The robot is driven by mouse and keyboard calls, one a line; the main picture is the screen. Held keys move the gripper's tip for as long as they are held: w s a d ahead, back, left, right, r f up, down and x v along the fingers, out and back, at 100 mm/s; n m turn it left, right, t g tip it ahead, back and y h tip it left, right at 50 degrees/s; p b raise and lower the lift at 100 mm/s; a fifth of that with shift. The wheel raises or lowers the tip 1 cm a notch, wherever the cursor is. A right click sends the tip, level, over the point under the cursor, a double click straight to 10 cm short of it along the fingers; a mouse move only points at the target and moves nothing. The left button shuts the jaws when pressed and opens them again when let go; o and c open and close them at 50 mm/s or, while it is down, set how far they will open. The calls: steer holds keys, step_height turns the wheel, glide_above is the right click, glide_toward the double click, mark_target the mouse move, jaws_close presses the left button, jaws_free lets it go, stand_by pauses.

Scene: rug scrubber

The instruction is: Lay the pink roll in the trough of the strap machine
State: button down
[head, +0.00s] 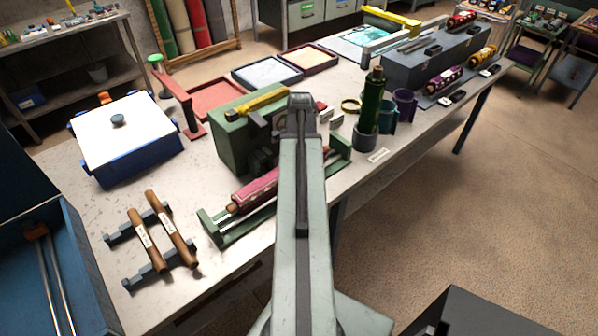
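A pink roll (258,187) with pale marks and a brown end lies lengthwise over the trough (240,229) of a green machine. My arm hides its right part, and I cannot tell whether it rests fully on the trough. I take this machine (232,135), a green box with a yellow bar on top, for the strap machine. My arm reaches forward over the machine from the bottom of the head view. My gripper is hidden behind the arm's end, so its fingers and anything between them do not show.
A blue-sided white-lidded box (125,140) and two brown rolls (147,240) on dark rests stand left. A dark green bottle-like roll (375,100) stands upright in a cup to the right. A purple-pink patterned roll (446,80) lies by a grey-blue box (430,62). Shallow trays lie behind.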

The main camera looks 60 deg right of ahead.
steer(key=shift+f, duration=0.7)
steer(key=shift+r, duration=0.25)
steer(key=shift+c, duration=1.9)
jaws_free()
steer(key=shift+f, duration=0.1)
step_height(320, 180, up, 12)
steer(key=p, duration=1.2)
steer(key=shift+r, duration=0.2)
steer(key=shift+f, duration=0.1)
